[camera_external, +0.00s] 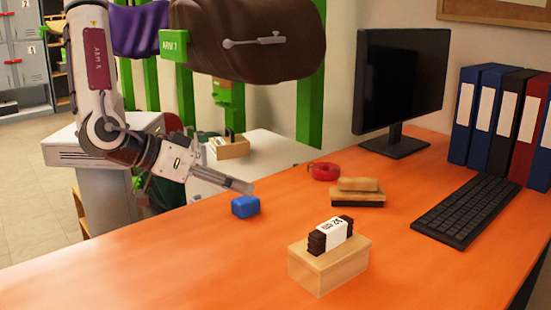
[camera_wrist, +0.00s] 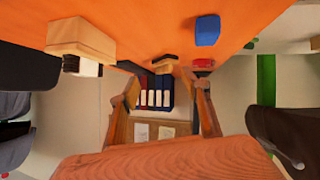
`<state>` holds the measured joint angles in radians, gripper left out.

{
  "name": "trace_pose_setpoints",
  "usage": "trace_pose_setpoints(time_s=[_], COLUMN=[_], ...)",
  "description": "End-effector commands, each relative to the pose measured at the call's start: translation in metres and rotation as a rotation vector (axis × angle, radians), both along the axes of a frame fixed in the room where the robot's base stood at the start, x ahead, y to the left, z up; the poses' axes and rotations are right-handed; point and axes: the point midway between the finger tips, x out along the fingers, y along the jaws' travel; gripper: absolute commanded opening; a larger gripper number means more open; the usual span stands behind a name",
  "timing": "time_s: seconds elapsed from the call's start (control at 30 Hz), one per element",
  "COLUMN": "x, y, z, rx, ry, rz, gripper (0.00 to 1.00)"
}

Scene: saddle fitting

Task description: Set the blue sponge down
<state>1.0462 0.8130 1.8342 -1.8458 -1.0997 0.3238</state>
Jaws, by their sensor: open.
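The blue sponge (camera_external: 245,207), a small block, rests on the orange desk near its left edge in the external view. It also shows near the top of the wrist view (camera_wrist: 207,30). My gripper (camera_external: 242,186) is open, just above and slightly left of the sponge in the external view. Its fingers point right. The sponge appears to be outside the jaws, with no finger closed on it. The exact gap between the fingertips and the sponge is hard to judge.
A wooden block (camera_external: 330,266) with a dark, white-labelled item on top stands at the desk's front. A red roll (camera_external: 324,171), a wooden-backed brush (camera_external: 357,193), a keyboard (camera_external: 466,210) and a monitor (camera_external: 402,85) are further back. The desk's left front is clear.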

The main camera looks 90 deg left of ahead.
Motion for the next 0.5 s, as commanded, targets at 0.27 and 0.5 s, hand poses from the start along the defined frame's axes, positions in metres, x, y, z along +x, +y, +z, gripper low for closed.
trace_pose_setpoints(time_s=[0.27,0.5], x=[0.054,0.081], y=[-0.008,-0.006], z=[0.061,0.117], rx=[-0.188,-0.306], ry=[-0.021,-0.036], rz=[-0.148,-0.284], gripper=[0.47,0.47])
